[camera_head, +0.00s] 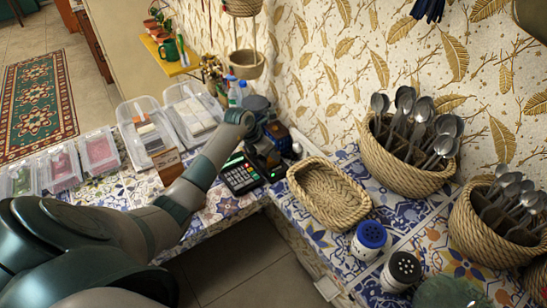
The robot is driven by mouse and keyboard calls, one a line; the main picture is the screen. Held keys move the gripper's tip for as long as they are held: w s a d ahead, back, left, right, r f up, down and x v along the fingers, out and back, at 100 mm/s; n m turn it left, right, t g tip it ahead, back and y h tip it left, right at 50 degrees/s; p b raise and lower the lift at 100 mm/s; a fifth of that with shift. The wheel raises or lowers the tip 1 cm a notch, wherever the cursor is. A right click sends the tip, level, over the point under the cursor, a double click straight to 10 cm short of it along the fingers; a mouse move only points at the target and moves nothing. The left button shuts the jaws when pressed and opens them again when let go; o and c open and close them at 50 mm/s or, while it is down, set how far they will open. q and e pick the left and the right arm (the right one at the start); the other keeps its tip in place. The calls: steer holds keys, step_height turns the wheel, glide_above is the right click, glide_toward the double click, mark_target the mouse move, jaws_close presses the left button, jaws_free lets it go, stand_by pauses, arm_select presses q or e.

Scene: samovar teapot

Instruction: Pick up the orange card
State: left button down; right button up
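My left arm reaches in from the lower left to the counter corner. My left gripper (266,158) points down beside the black card terminal (240,177), at its upper right. Its fingers are dark, small and partly hidden, so I cannot tell whether they are open or shut. I cannot make out an orange card for certain. A small brownish-orange patch (277,130) shows just behind the gripper, but I cannot tell what it is. My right gripper is not in view.
A woven oval basket (328,192) stands right of the gripper, near two shakers (369,237) and spoon baskets (408,165). Clear bins (190,112) and a brown wooden block (168,165) are to the left. The patterned wall rises close behind.

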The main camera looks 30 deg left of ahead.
arm_select(q)
steer(key=shift+a+r+b, duration=0.1)
steer(key=shift+r+b, duration=0.3)
steer(key=shift+r, duration=0.2)
steer(key=s+d+r+b, duration=0.3)
steer(key=d+r+b, duration=0.2)
steer(key=d+r, duration=0.4)
steer(key=shift+s+d+r, duration=0.3)
steer(key=shift+d+r, duration=0.05)
steer(key=shift+d, duration=0.8)
steer(key=shift+r, duration=0.1)
steer(key=shift+r+p, duration=1.35)
steer(key=shift+r, duration=1.05)
steer(key=shift+d, duration=0.1)
